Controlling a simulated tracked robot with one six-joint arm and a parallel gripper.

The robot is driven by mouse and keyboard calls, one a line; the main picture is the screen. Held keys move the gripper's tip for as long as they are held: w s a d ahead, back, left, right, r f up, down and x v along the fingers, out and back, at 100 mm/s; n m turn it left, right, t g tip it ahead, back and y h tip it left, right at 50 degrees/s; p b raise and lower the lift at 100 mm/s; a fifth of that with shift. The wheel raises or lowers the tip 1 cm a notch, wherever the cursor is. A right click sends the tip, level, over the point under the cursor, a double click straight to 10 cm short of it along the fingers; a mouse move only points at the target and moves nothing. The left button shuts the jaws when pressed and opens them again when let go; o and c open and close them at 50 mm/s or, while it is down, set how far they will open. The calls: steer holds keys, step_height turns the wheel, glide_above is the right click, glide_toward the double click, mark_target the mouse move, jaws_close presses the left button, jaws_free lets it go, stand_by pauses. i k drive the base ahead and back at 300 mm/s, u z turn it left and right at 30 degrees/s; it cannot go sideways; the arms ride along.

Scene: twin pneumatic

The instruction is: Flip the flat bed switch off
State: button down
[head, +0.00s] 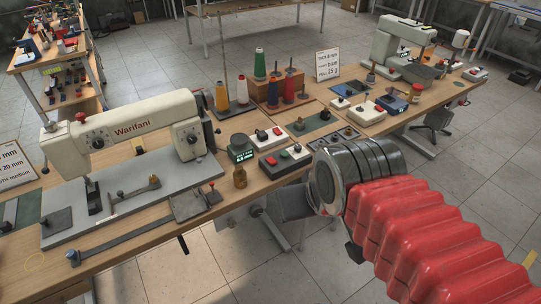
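A cream flat bed sewing machine marked Warifani (130,130) stands at the left of the wooden bench on a grey bed plate (135,205). My gripper's fingers cannot be made out.
Thread cones (260,65) stand behind. More control boxes (368,112) and a second sewing machine (400,45) are further right. The floor in front is clear.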

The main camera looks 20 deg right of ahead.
mark_target(269, 160)
steer(key=u, duration=0.5)
steer(key=i, duration=1)
